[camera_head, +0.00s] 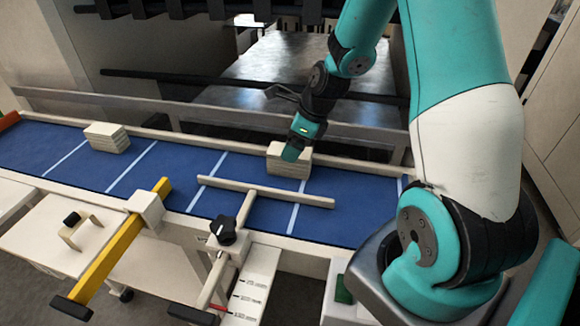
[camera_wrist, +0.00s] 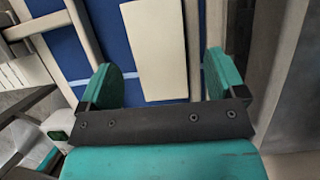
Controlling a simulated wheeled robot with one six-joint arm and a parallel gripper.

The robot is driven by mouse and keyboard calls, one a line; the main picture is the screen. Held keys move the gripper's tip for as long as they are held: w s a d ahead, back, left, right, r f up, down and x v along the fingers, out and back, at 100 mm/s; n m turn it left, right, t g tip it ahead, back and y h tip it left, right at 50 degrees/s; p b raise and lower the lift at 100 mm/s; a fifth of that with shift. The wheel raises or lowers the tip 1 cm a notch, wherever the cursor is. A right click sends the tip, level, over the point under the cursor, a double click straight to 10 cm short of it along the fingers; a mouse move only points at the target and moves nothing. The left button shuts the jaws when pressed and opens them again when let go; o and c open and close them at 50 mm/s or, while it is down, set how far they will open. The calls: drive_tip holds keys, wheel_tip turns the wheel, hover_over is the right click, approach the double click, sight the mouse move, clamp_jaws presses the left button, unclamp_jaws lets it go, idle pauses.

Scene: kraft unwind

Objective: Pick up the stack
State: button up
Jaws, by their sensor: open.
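A cream stack (camera_head: 289,163) of flat layers lies on the blue conveyor belt, near its far rail and right of the belt's middle. It also shows in the wrist view as a pale rectangle (camera_wrist: 155,45), ahead of the fingers. In the wrist view my gripper (camera_wrist: 160,82) is open, with a teal finger on each side of the stack's line. No contact can be made out. A second similar stack (camera_head: 106,137) lies on the belt at the left.
The blue belt (camera_head: 180,165) has white cross lines and a raised far rail (camera_head: 200,140). A cream guide bar (camera_head: 265,191) with a black knob (camera_head: 224,231) crosses above the belt. A yellow bar (camera_head: 120,245) reaches over the near edge. Belt between the stacks is clear.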

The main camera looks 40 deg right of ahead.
drive_tip(key=b+x, duration=0.2)
drive_tip(key=x, duration=0.1)
drive_tip(key=shift+f, duration=0.2)
drive_tip(key=shift+r, duration=0.1)
drive_tip(key=shift+f, duration=0.25)
idle(0.4)
drive_tip(key=c, duration=1.1)
drive_tip(key=shift+r, duration=0.15)
wheel_tip(320, 180, up, 20)
drive_tip(key=p, duration=1.5)
drive_tip(key=shift+f+b, duration=5.05)
drive_tip(key=shift+f, duration=2.9)
